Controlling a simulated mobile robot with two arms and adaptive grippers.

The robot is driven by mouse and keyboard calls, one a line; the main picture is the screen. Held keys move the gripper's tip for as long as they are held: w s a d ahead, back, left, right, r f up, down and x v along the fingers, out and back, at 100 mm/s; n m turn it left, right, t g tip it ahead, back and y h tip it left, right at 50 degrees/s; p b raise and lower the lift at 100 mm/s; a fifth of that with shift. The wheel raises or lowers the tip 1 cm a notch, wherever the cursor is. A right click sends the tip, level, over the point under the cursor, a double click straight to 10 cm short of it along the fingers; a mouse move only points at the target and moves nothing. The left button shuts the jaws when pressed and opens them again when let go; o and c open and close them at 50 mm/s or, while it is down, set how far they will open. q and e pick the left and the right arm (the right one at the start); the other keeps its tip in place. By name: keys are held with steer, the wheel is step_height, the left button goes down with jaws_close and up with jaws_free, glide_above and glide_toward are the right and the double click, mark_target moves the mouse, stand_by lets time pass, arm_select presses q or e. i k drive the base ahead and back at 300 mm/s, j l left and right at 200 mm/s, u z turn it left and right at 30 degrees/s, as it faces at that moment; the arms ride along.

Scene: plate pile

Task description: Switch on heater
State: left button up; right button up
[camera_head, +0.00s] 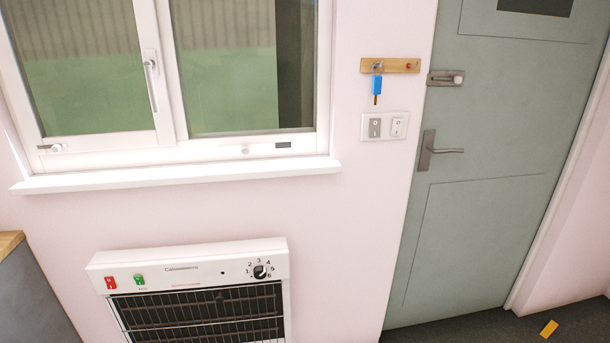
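A white heater (206,256) with a dark grille (200,315) is on the pink wall below the window, at the lower left of the head view. Its sloping top panel has a red switch (110,283) at the left end and a green switch (139,280) beside it. A black dial (261,272) with numbers around it is at the right end of the panel. The positions of the switches are too small to tell. The heater's bottom is cut off by the picture's edge. Neither of my grippers is in view.
A window with a white sill (180,177) is above the heater. A double wall switch (385,126) and a key rack (390,65) with a blue key (376,85) are right of it. A closed grey-green door (480,200) is further right. A grey cabinet (32,300) stands at the lower left.

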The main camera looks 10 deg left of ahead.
mark_target(109, 282)
steer(key=u, duration=1.5)
